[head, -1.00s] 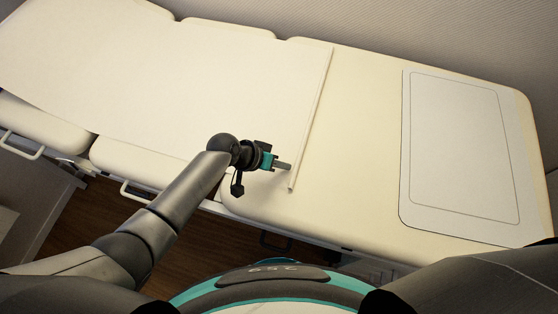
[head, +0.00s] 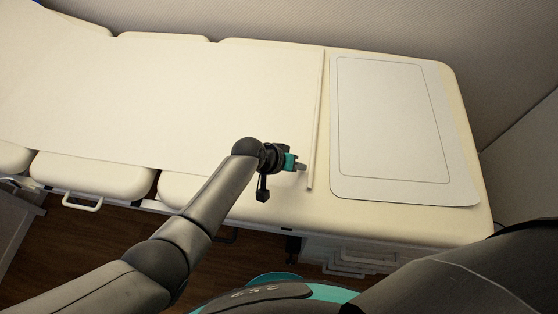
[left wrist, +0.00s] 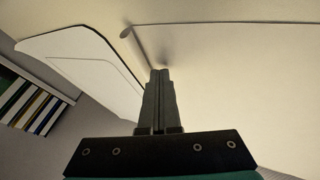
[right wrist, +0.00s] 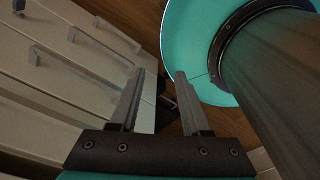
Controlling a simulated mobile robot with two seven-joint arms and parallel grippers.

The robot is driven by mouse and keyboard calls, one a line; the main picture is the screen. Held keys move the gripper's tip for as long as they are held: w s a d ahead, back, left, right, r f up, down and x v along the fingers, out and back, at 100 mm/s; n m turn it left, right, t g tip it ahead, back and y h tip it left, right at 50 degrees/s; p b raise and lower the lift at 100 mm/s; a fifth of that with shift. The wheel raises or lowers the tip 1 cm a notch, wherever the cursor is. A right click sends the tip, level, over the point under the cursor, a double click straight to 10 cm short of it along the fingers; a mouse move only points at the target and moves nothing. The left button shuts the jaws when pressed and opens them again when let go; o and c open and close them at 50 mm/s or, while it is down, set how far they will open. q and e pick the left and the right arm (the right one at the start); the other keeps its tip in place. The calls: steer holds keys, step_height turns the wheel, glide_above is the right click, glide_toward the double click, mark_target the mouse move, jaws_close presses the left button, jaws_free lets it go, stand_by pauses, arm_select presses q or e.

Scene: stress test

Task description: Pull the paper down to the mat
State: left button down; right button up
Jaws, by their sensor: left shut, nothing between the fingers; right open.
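The white paper (head: 200,100) lies along the padded bench in the head view, with a thin pale bar (head: 316,120) along its right end. The mat (head: 390,130), a pale rounded sheet with a thin outline, lies just right of the bar, a narrow gap between. My left gripper (head: 303,167) is shut and empty, at the near end of the bar on its paper side; I cannot tell whether it touches. My right gripper (right wrist: 159,71) is open and empty, off the bench.
The bench's padded top (head: 390,222) is bare along the near side. A wall stands behind it. White drawers with handles (right wrist: 60,65) are near my right gripper, with wooden floor (right wrist: 140,20) beyond.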

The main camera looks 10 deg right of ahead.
mark_target(313, 169)
arm_select(q)
steer(key=d, duration=0.1)
steer(key=s+d, duration=0.1)
steer(key=shift+d, duration=0.4)
arm_select(e)
steer(key=s+d, duration=0.2)
steer(key=d, duration=0.1)
steer(key=shift+s+d, duration=0.1)
steer(key=shift+s, duration=0.25)
arm_select(q)
steer(key=shift+r, duration=0.1)
arm_select(e)
steer(key=shift+w+r, duration=0.1)
steer(key=shift+w, duration=0.1)
